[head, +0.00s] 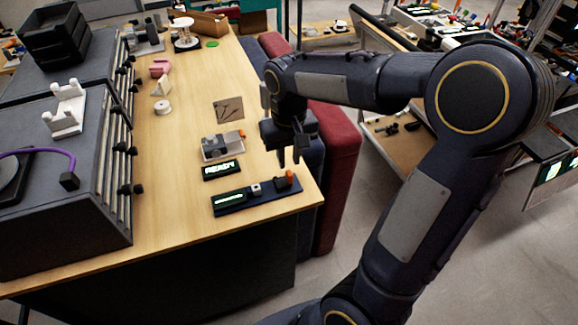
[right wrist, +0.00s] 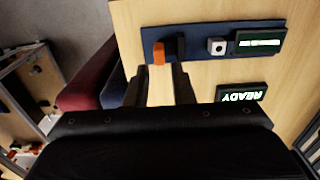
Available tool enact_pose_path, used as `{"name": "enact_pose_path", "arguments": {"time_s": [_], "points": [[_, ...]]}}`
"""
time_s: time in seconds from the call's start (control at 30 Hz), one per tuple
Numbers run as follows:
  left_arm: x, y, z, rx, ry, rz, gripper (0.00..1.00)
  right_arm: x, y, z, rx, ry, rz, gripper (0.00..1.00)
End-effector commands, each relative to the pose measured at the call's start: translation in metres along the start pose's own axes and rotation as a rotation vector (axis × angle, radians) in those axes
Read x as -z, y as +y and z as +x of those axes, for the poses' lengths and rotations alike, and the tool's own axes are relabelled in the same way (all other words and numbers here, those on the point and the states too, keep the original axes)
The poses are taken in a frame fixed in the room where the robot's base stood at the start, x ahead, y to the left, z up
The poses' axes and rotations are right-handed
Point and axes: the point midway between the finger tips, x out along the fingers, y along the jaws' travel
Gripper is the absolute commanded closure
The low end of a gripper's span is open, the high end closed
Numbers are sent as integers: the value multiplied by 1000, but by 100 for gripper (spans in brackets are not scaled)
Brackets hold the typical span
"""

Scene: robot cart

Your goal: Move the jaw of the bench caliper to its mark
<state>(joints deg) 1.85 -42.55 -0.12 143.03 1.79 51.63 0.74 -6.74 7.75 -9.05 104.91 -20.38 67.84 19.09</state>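The bench caliper (head: 232,204) is a dark blue rail lying near the front right edge of the wooden table. It carries a lit green display, a small pale block (head: 256,189) and, at its right end, a black piece with an orange part (head: 284,180). In the right wrist view the rail (right wrist: 198,36) shows the orange part (right wrist: 158,54), the black piece and the pale block (right wrist: 216,46) apart from them. My right gripper (head: 289,160) points down, open and empty, close to the orange end. Contact is not visible. I cannot make out the mark. My left gripper is out of view.
A lit READY display (head: 222,170) and a grey device with an orange end (head: 222,145) stand behind the caliper. Dark drawer cabinets (head: 66,180) fill the left. Dark red and blue padded forms (head: 340,160) stand beside the table's right edge.

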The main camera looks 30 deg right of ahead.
Motion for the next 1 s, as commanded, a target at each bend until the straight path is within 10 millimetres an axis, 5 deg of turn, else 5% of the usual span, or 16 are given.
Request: {"name": "enact_pose_path", "arguments": {"time_s": [0.27,1.0], "points": [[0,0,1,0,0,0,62,0,0,-28,0,1,0,78],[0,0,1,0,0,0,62,0,0,-29,0,0,0,78]]}}
